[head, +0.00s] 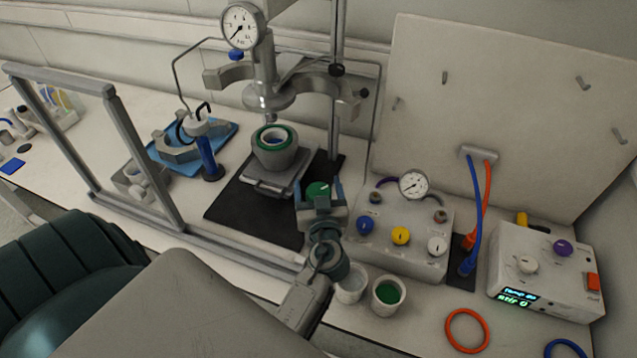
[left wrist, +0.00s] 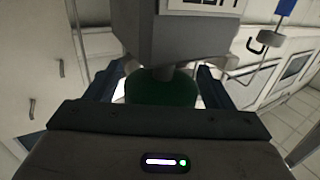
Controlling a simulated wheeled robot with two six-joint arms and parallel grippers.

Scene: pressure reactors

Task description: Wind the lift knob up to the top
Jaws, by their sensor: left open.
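A green knob (head: 318,191) sits at the front of the reactor stand, low down near the black mat. My left gripper (head: 319,196) is open around it, with one finger on each side. In the left wrist view the dark green knob (left wrist: 163,88) lies between the spread jaws, with a short grey shaft behind it; I cannot tell whether the fingers touch it. The grey vessel (head: 272,160) with a green ring stands on the lift platform (head: 268,189), below and apart from the reactor head (head: 266,95). My right gripper is not in view.
A grey control box (head: 405,262) with coloured knobs stands just right of my left gripper. Two small cups, one with green contents (head: 388,293), stand close to my wrist. A grey frame (head: 135,165) stands at the left. A stirrer box (head: 545,268) stands at the right.

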